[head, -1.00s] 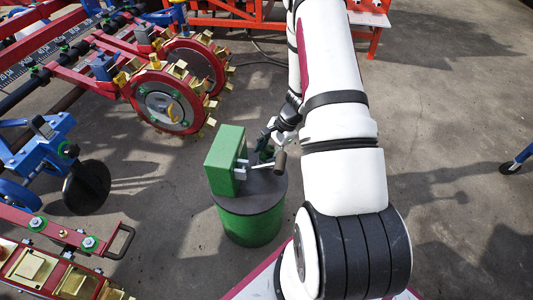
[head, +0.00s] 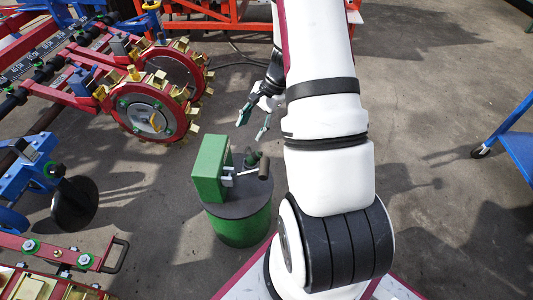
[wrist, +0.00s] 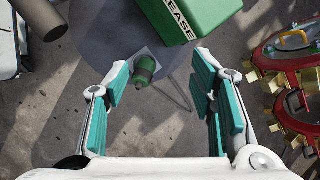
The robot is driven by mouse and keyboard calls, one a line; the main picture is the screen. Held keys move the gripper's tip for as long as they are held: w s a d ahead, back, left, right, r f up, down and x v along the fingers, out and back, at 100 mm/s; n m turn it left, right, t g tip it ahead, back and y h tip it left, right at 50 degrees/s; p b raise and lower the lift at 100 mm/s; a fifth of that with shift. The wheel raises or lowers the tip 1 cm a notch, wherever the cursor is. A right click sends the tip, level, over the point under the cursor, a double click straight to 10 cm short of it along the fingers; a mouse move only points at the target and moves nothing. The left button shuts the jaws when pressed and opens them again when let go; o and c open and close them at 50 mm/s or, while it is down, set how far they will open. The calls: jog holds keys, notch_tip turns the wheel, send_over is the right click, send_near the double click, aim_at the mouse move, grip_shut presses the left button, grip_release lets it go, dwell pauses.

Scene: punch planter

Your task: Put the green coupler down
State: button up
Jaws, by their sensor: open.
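The green coupler (head: 252,158) stands on the grey top of a green drum (head: 240,226), beside a green box (head: 209,168). In the wrist view the coupler (wrist: 146,68) sits on a small grey square plate, seen from above between my fingers. My gripper (head: 254,121) is open and empty, apart from the coupler and beyond the drum in the head view. Its teal finger pads are spread wide in the wrist view (wrist: 160,78).
A dark cylindrical handle (head: 264,170) sticks out at the drum's right. A red wheel with brass blocks (head: 150,118) stands at left on a frame. A blue cart (head: 518,135) is at the right edge.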

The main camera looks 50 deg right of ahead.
jog(key=s+a+r+n+g, duration=0.1)
jog(key=s+a+r+n, duration=0.25)
jog(key=a+r, duration=0.6)
jog(key=s+a+r+n+g, duration=0.1)
jog(key=s+a+r+n, duration=0.3)
jog(key=a+r, duration=0.55)
jog(key=s+a+r+n+h, duration=0.2)
jog(key=s+r+n, duration=0.2)
jog(key=s, duration=0.6)
jog(key=s+a+r+n+h, duration=0.1)
jog(key=s+r+n, duration=0.3)
jog(key=s, duration=0.6)
jog(key=shift+s+a+n+h, duration=0.25)
jog(key=shift+a+n+h, duration=0.15)
jog(key=shift+n+h, duration=0.4)
notch_tip(320, 180, up, 36)
jog(key=t+p, duration=0.3)
jog(key=p, duration=3.1)
jog(key=shift+d+t, duration=0.15)
jog(key=shift+t, duration=0.25)
